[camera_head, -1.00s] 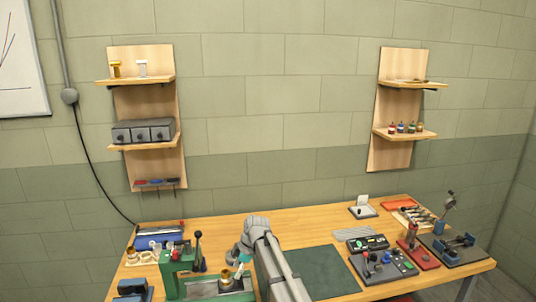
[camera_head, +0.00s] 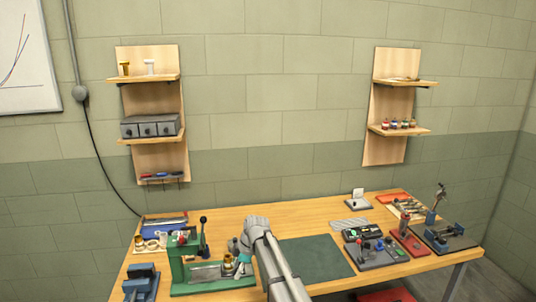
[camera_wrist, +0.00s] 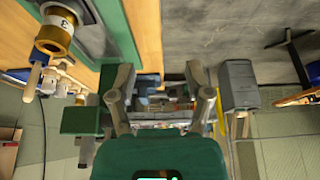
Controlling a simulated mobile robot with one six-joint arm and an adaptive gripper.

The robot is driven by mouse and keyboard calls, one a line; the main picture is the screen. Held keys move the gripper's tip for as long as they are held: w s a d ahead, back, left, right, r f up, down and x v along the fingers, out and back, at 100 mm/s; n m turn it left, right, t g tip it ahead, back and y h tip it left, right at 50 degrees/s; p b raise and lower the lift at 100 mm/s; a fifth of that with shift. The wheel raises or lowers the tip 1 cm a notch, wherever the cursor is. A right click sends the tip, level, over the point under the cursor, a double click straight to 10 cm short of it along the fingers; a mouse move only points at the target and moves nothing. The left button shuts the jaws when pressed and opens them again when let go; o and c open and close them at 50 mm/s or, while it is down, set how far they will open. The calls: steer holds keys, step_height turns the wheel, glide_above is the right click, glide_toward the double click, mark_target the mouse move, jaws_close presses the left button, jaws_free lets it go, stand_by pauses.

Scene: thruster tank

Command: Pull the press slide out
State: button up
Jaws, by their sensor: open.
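The green press (camera_head: 178,262) stands at the left front of the bench, with a black-knobbed lever (camera_head: 203,235) beside it. Its grey slide (camera_head: 205,272) lies along the green base, and a brass part (camera_head: 228,256) stands near its right end. In the wrist view a brass part with a white numbered collar (camera_wrist: 55,34) shows at upper left, above a grey and green surface. My gripper (camera_wrist: 164,98) is open, its two fingers apart, and I see nothing held between them. In the head view my arm hides the bench just right of the press.
A blue vise (camera_head: 141,284) is left of the press. A blue tray (camera_head: 163,228) and white rings lie behind. A dark green mat (camera_head: 315,258) is clear. A control box (camera_head: 378,252) and a red stand (camera_head: 408,243) are to the right.

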steer(key=s+d+f+m+h+b, duration=0.2)
steer(key=s+d+f+m+b, duration=0.3)
steer(key=s+d+m, duration=0.5)
steer(key=s+d+f+m+h+b, duration=0.2)
steer(key=s+d+f+m+b, duration=0.3)
steer(key=s+d+m, duration=0.5)
steer(key=s+d+f, duration=0.1)
steer(key=s+d, duration=0.1)
steer(key=d, duration=0.6)
steer(key=shift+f+t+h, duration=0.2)
steer(key=shift+t+h, duration=0.1)
steer(key=shift+t, duration=0.1)
